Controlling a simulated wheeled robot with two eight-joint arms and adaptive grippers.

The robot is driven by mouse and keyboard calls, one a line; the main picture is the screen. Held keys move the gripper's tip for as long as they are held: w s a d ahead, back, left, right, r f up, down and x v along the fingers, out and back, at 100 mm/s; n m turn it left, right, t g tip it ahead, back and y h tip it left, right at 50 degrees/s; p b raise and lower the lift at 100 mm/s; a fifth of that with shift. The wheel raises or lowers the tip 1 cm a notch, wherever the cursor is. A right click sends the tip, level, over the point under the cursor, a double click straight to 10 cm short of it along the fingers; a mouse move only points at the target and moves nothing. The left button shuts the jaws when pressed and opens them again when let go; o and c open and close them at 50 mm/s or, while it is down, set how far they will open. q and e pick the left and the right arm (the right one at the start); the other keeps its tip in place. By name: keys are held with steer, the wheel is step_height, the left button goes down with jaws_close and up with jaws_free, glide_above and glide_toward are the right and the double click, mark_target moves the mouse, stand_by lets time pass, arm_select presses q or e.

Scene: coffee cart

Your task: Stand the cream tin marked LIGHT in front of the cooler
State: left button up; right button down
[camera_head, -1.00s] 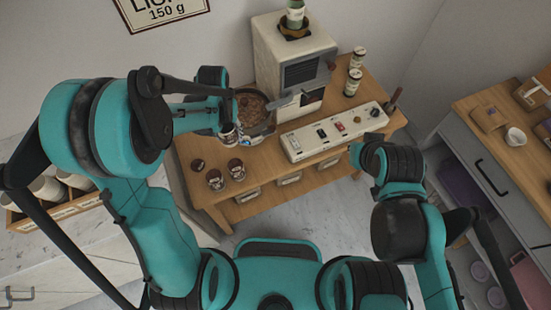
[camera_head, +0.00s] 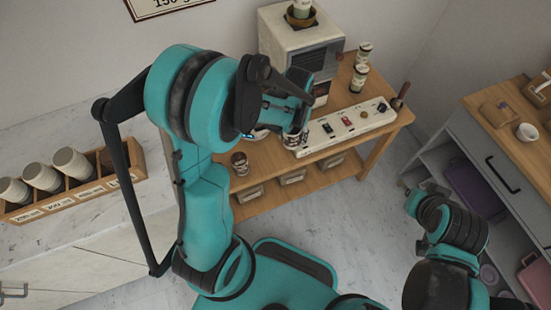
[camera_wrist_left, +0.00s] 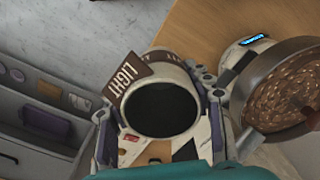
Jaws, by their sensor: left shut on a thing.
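My left gripper (camera_head: 290,114) is shut on the cream tin marked LIGHT (camera_wrist_left: 163,108). The left wrist view looks down into its dark open mouth, with the brown LIGHT label on its side. In the head view the held tin (camera_head: 292,141) shows below the fingers, near the left end of the switch panel. The cooler (camera_wrist_left: 296,92), a round pan of brown beans with a pale base and blue-lit display, is right of the tin in the wrist view. In the head view my left arm hides most of it. My right gripper (camera_head: 416,202) is low at the right, its fingers unclear.
Another tin (camera_head: 240,163) stands near the wooden cart's (camera_head: 262,160) front edge. The pale machine (camera_head: 290,38) stands behind. A cup rack (camera_head: 75,190) is at the left.

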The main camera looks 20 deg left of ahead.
arm_select(q)
steer(key=shift+d+f+n+b, duration=0.3)
steer(key=shift+d+f+n, duration=0.1)
steer(key=shift+f, duration=0.25)
steer(key=shift+d+f+n+b, duration=0.3)
steer(key=shift+f+n, duration=0.1)
steer(key=shift+f, duration=0.2)
step_height(320, 180, down, 3)
steer(key=b, duration=0.7)
glide_above(267, 155)
step_height(267, 155, down, 7)
steer(key=shift+w+r, duration=0.15)
steer(key=shift+f+b, duration=0.7)
steer(key=shift+f, duration=1.25)
steer(key=shift+f, duration=0.15)
steer(key=o, duration=1.4)
